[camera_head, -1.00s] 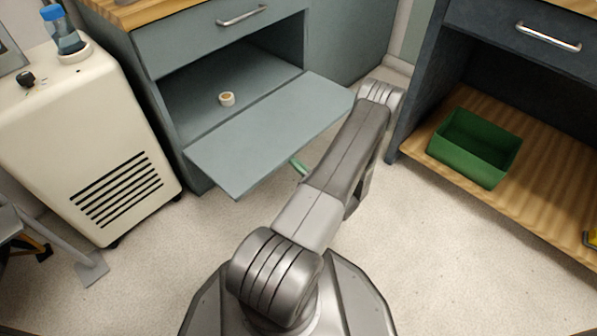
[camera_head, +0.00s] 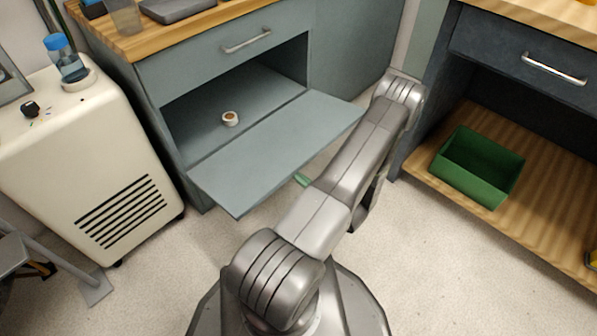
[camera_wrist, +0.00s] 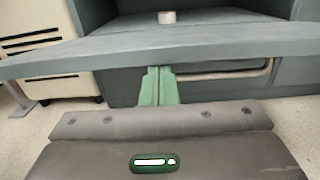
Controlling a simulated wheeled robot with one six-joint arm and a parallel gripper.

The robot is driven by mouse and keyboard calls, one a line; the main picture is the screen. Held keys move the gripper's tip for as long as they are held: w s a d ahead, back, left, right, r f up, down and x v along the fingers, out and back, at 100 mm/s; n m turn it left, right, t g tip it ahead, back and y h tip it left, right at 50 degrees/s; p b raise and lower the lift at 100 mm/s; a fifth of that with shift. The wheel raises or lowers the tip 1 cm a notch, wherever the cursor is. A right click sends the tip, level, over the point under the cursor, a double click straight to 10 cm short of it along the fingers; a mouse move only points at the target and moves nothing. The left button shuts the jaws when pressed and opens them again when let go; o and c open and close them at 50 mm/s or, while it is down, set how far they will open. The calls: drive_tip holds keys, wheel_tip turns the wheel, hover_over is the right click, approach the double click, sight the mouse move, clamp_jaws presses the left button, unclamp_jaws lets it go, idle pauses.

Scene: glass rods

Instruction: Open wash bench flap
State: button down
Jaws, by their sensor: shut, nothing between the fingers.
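The wash bench (camera_head: 345,60) is a grey-blue cabinet on the left. Its flap (camera_head: 270,150) is hinged down and stands out roughly level, leaving the compartment open. In the wrist view the flap (camera_wrist: 70,58) crosses the picture as a wide panel. A metal handle (camera_wrist: 225,74) shows below its edge; I cannot tell what it is fixed to. My gripper (camera_wrist: 158,86) has green fingers, shut and empty, just below the flap's front edge. Whether they touch it is unclear. In the head view only a bit of green gripper (camera_head: 302,180) shows under the flap, beside my arm.
A tape roll (camera_head: 230,118) lies inside the compartment. A closed drawer (camera_head: 215,50) is above it. A cream machine (camera_head: 90,150) stands left. A dark bench with a green bin (camera_head: 480,170) on its low shelf stands right, close to my arm. Pale floor lies between.

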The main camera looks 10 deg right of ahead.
drive_tip(key=shift+a+r, duration=0.1)
drive_tip(key=shift+r, duration=0.7)
drive_tip(key=s+d+f, duration=0.4)
drive_tip(key=s+d, duration=0.2)
drive_tip(key=s, duration=0.2)
drive_tip(key=shift+s+d+f+b, duration=0.2)
drive_tip(key=shift+s+d+b, duration=0.1)
drive_tip(key=shift+d+b, duration=0.1)
drive_tip(key=shift+a, duration=0.1)
